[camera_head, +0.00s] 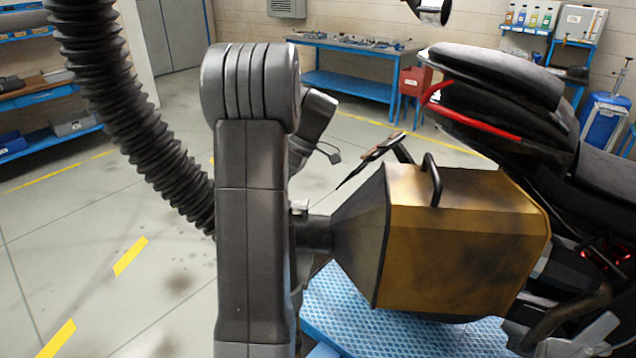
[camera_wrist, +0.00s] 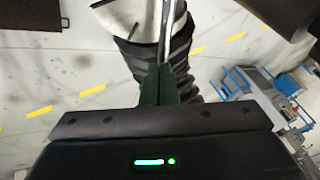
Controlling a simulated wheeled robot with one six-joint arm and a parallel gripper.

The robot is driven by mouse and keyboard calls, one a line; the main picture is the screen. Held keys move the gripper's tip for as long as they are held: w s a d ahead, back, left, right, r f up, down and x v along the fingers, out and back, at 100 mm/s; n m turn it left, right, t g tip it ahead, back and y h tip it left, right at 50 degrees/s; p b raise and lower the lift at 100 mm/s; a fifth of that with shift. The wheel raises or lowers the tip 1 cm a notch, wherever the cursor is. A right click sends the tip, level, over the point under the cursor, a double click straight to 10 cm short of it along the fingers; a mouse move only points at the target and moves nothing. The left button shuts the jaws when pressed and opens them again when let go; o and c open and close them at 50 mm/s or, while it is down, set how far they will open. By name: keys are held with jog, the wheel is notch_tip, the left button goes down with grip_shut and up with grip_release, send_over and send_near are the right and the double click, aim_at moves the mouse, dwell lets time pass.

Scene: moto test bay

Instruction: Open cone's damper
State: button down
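The cone (camera_head: 465,235) is a yellow-brown exhaust hood with a black handle on top, at the right of the head view. Its dark neck (camera_head: 316,233) runs left behind my grey arm. A small pale fitting (camera_head: 300,207) shows on the neck; I cannot tell whether it is part of the damper. In the wrist view, my gripper (camera_wrist: 159,72) has its dark green fingers close together. A thin metal rod (camera_wrist: 167,30) runs up from the fingertips, beside a pale collar (camera_wrist: 138,14). I cannot tell whether the rod is between the fingers. My arm hides the gripper in the head view.
A black corrugated hose (camera_head: 130,110) hangs at the left and also shows in the wrist view (camera_wrist: 180,55). A motorcycle (camera_head: 500,95) stands at the right, by a blue textured platform (camera_head: 385,335). Blue workbenches line the back wall. The floor at left is clear.

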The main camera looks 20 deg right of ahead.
jog(key=shift+s+a, duration=0.25)
jog(key=shift+a, duration=0.2)
dwell(0.5)
jog(key=v, duration=1.3)
jog(key=shift+r, duration=0.35)
jog(key=shift+f, duration=0.1)
jog(key=w+x, duration=0.1)
jog(key=x, duration=0.8)
jog(key=d+f+m+t+h, duration=0.1)
jog(key=d+f+m+t, duration=0.3)
jog(key=m, duration=0.4)
jog(key=shift+d+m, duration=0.35)
jog(key=shift+m, duration=0.05)
jog(key=shift+w, duration=0.15)
